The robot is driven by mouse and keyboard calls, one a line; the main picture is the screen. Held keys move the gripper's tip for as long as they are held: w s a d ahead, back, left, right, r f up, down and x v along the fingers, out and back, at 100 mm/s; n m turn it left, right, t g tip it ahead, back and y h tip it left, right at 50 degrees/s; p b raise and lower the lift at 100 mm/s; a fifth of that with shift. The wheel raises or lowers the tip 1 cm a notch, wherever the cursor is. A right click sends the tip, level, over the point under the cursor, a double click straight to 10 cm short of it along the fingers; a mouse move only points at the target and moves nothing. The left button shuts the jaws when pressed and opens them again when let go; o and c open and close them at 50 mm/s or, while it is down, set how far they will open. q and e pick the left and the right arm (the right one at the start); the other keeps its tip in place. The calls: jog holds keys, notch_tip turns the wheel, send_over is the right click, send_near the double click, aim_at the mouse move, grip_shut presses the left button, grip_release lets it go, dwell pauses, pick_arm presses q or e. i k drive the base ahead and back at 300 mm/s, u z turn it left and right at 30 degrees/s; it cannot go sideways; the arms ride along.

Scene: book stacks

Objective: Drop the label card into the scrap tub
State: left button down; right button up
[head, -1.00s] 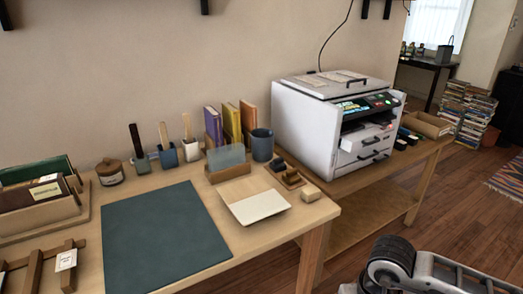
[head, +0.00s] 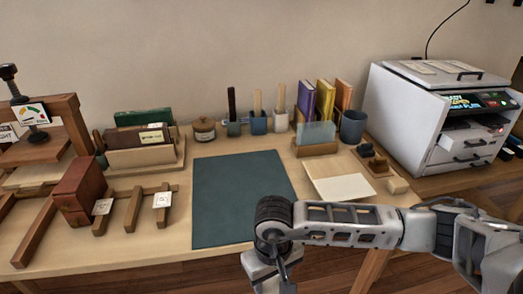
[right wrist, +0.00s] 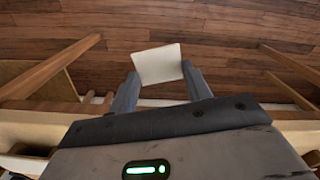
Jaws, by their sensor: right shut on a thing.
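In the right wrist view, a cream label card (right wrist: 158,62) sits between the two grey fingertips of my right gripper (right wrist: 158,84), which is shut on it. Wooden floor shows beyond the card. In the head view my right gripper (head: 265,274) hangs at the bottom edge, in front of the table; its fingertips and the card are out of that view. A blue-grey round tub (head: 353,127) stands at the table's back right, beside the upright books; I cannot tell whether it is the scrap tub. My left gripper is not in view.
A dark green mat (head: 235,195) lies mid-table. A pale tray (head: 340,183) lies behind my right forearm. A white printer (head: 415,115) stands at right. A file box (head: 145,155), a red-brown block (head: 82,190) and a wooden press (head: 40,145) stand at left.

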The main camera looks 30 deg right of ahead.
aim_at(350, 138)
jog(key=u, duration=2.6)
jog(key=k, duration=2.9)
jog(key=z, duration=1.4)
